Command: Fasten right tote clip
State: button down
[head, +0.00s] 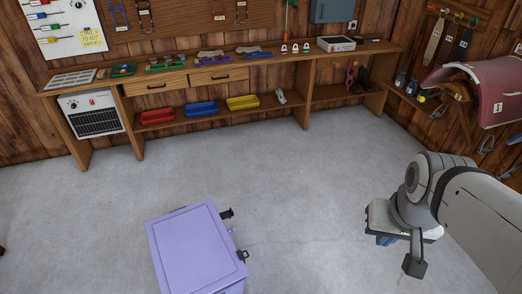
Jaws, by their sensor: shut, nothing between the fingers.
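A lilac tote (197,248) with a closed-looking lid stands on the grey floor, its lower part cut off by the picture's bottom edge. Two dark clips show on its right-hand side: a far clip (227,213) and a near clip (242,255). Both jut out from the side; they are too small to tell whether either is fastened. A small lilac part (232,230) sits between them. My gripper (386,240) is at the right, shut and empty, well apart from the tote. Its fingertips are partly hidden by the wrist.
A wooden workbench (222,75) with trays and tools runs along the back wall. A white heater (92,113) stands under its left end. A red saddle (480,90) hangs at the right wall. The floor between tote and gripper is clear.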

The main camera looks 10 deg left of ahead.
aim_at(229, 213)
jog(key=u, duration=0.35)
jog(key=i, duration=0.9)
jog(key=u, duration=0.6)
jog(key=k, duration=0.9)
jog(key=u, duration=0.15)
jog(key=i, duration=0.9)
jog(key=z, duration=0.1)
